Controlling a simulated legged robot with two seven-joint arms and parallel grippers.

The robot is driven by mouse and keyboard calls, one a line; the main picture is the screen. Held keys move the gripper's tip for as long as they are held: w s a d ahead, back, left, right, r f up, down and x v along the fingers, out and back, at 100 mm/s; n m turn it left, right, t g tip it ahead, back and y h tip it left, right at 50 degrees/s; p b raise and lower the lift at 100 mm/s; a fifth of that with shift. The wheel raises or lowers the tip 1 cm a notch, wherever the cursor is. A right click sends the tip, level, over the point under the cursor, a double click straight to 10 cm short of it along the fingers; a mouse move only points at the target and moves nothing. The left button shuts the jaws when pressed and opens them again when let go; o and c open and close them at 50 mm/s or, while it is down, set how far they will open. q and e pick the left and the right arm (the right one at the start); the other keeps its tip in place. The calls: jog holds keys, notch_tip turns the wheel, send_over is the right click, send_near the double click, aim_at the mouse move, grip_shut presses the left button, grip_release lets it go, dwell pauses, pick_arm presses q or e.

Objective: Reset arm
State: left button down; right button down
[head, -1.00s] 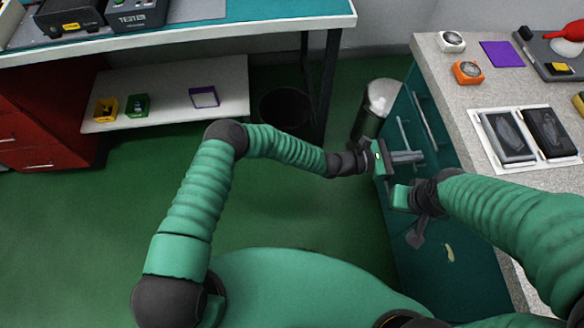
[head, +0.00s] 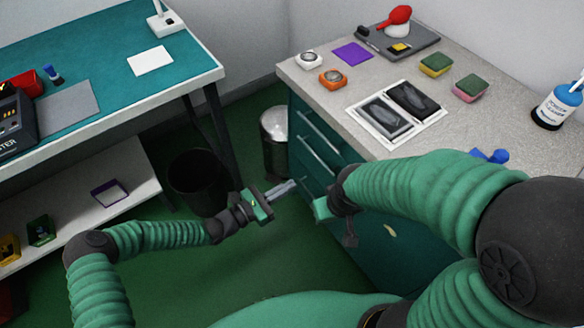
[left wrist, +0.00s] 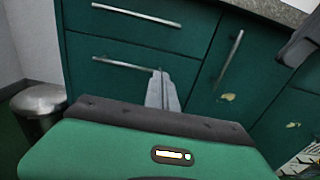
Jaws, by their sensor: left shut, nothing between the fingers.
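My left gripper (head: 287,187) reaches in from the left in the head view, in front of the teal drawer cabinet (head: 300,172). Its grey fingers are together with nothing between them. In the left wrist view the shut fingers (left wrist: 161,92) show against the drawer fronts; I cannot tell how near they are. My right arm comes in from the right, bent over the front of the counter. Its gripper (head: 322,209) is close to the right of the left one. Its fingers cannot be made out.
The grey counter (head: 300,74) carries a white tray with two dark devices (head: 412,99), sponges (head: 470,86) and a bottle (head: 558,103). A metal bin (head: 275,142) and a black bin (head: 197,180) stand behind my left gripper. A teal-topped bench (head: 110,88) is at left.

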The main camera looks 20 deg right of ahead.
pick_arm(q)
jog(key=s+a+f+m+g+y, duration=0.2)
jog(key=s+a+m+g+y, duration=0.6)
jog(key=s+m, duration=0.5)
jog(key=s+a+r+m+y, duration=0.2)
jog(key=a+m+y, duration=0.2)
jog(key=a, duration=0.7)
jog(key=s+a+r+m+t+y, duration=0.1)
jog(key=a+r+m+t+y, duration=0.15)
jog(key=a+r, duration=0.35)
jog(key=a+r+m+t+y, duration=0.2)
jog(key=a+r+t+y, duration=0.15)
jog(key=a, duration=0.45)
notch_tip(320, 180, up, 15)
jog(key=g+p, duration=0.1)
jog(key=p, duration=1.3)
jog(key=shift+s+a+h, duration=0.15)
jog(key=shift+a+h, duration=0.05)
jog(key=shift+h, duration=0.2)
jog(key=shift+f, duration=0.1)
